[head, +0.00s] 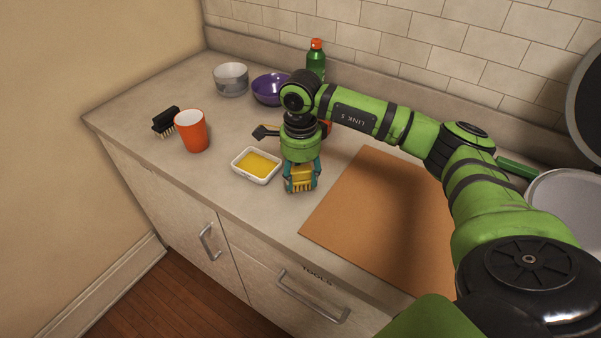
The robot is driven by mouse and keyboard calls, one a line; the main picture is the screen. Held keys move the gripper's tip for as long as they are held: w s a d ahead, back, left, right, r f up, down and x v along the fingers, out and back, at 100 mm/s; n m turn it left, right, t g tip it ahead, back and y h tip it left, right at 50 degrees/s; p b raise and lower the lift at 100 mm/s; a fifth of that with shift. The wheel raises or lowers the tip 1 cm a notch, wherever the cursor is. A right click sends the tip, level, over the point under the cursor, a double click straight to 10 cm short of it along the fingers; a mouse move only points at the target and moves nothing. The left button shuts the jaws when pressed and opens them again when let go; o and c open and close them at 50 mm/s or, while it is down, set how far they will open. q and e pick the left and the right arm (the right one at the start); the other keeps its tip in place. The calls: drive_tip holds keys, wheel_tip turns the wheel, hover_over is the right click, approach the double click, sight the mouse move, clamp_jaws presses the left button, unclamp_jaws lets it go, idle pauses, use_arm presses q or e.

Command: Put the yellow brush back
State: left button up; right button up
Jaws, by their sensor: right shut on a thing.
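My right gripper (301,176), at the end of the green arm, points down over the counter and is shut on the yellow brush (301,184). The brush shows between the teal fingers, with its bristles downward; the gripper hides its upper part. I cannot tell whether the bristles touch the counter. The brush is just right of a white dish (239,168) with something yellow in it, and left of a brown board (355,203). A drawer (276,275) marked TOOLS is shut below the counter's front edge. My left gripper is not in view.
A black brush (166,121) and an orange cup (192,131) stand at the left. A grey bowl (231,79), a purple bowl (268,89) and a green bottle (316,61) stand at the back. The counter is clear in front of the cup. My arm hides part of the back.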

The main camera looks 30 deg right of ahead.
drive_tip(key=shift+f+b, duration=0.4)
drive_tip(key=shift+f, duration=0.05)
idle(0.4)
drive_tip(key=o, duration=1.1)
drive_tip(key=o, duration=0.6)
drive_tip(key=shift+r+p, duration=2.55)
drive_tip(key=shift+r, duration=1.55)
drive_tip(key=shift+f, duration=0.1)
